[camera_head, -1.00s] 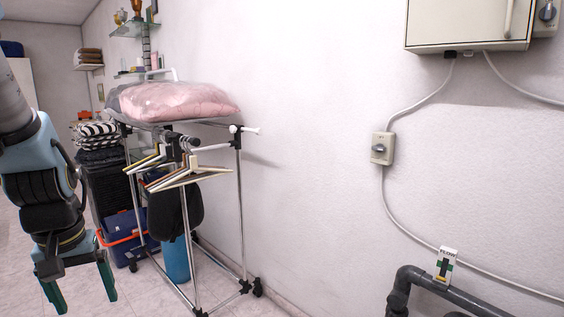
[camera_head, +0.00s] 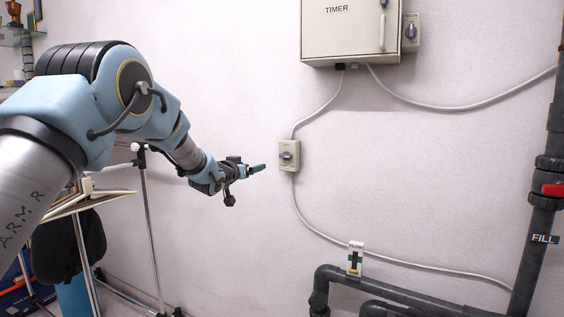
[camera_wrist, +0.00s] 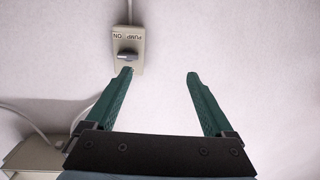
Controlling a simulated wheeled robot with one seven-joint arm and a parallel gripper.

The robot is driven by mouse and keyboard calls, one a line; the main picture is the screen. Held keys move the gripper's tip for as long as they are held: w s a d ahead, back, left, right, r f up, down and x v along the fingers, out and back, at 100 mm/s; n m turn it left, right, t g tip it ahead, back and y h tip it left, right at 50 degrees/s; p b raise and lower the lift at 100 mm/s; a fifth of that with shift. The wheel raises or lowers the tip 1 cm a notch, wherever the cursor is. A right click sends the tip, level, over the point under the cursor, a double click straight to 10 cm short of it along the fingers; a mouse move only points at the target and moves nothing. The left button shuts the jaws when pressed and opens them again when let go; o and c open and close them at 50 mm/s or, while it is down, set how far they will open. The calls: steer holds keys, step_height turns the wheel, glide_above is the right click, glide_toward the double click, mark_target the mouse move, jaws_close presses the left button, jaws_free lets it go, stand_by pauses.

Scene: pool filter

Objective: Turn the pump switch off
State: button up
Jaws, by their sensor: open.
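The pump switch (camera_head: 289,155) is a small beige box on the wall with a grey knob, on the cable below the timer box. In the wrist view the pump switch (camera_wrist: 127,50) appears upside down, labelled PUMP and ON, with its knob lying crosswise. My gripper (camera_head: 258,168) is left of the switch in the head view, pointing toward it. In the wrist view my gripper (camera_wrist: 158,75) is open and empty, its green fingers apart. The left fingertip is close to the lower edge of the switch; I cannot tell if it touches. The switch lies outside the gap between the fingers.
The TIMER box (camera_head: 350,30) hangs above, with a MAIN switch (camera_head: 411,32) at its right. Dark pipes (camera_head: 400,290) run below, with a FLOW tag (camera_head: 355,258) and a red-handled valve (camera_head: 552,190) at right. The clothes rack (camera_head: 150,230) stands at left. The wall around the switch is clear.

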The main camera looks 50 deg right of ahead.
steer(key=m+g+h, duration=0.1)
glide_toward(284, 157)
steer(key=a, duration=0.2)
steer(key=p+x, duration=0.1)
steer(key=x, duration=0.2)
steer(key=p+x, duration=0.3)
steer(key=x, duration=0.2)
steer(key=shift+s+d+r, duration=0.1)
steer(key=shift+s+d, duration=0.1)
steer(key=shift+d, duration=0.15)
steer(key=shift+p+x, duration=0.75)
steer(key=shift+x, duration=0.2)
steer(key=c, duration=1.4)
